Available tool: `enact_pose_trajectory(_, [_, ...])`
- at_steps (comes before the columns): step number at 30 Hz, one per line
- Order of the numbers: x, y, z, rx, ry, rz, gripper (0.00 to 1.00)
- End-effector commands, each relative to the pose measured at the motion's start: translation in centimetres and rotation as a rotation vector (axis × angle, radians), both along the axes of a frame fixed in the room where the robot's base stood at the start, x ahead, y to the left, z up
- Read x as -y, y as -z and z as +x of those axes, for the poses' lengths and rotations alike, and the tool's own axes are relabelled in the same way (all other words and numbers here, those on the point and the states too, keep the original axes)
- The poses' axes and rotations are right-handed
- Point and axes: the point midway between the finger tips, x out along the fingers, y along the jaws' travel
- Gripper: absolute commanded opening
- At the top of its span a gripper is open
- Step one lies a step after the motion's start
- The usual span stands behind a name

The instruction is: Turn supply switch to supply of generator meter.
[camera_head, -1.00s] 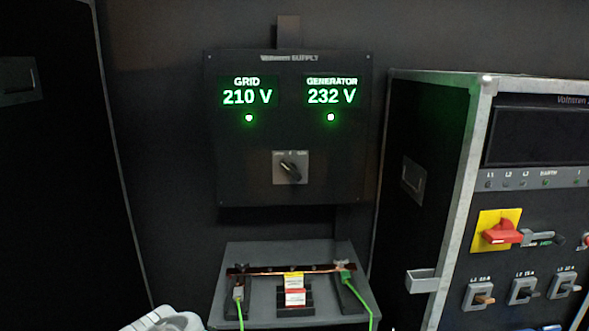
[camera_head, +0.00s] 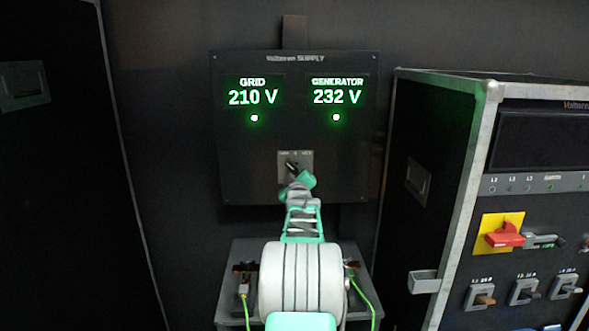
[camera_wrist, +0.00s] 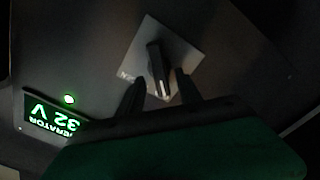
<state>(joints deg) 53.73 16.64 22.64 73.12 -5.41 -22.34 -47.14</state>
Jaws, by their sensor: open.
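The black supply panel (camera_head: 232,172) shows a grid meter (camera_head: 253,97) at 210 V and a generator meter (camera_head: 338,96) at 232 V, each with a lit green lamp. The supply switch (camera_head: 293,167) is a dark knob on a grey plate below the meters. In the wrist view the switch knob (camera_wrist: 158,68) stands on its pale plate (camera_wrist: 183,55). My gripper (camera_wrist: 160,82) is open, with one finger on each side of the knob's near end. I cannot tell whether the fingers touch it. In the head view my gripper (camera_head: 297,182) partly covers the switch plate.
A black case (camera_head: 432,180) with a red switch (camera_head: 504,236) on yellow and several smaller switches stands at right.

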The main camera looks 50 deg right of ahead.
Motion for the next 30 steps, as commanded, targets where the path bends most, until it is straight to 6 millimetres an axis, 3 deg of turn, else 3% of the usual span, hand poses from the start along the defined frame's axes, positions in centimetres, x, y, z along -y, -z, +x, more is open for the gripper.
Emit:
enact_pose_trajectory(6, [1.8, -0.1, 1.7, 0.000, -0.001, 0.001, 0.42])
enact_pose_trajectory(14, [2.0, 0.0, 1.8, 0.000, -0.001, 0.001, 0.42])
enact_pose_trajectory(30, [1.9, 0.0, 1.8, 0.000, -0.001, 0.001, 0.00])
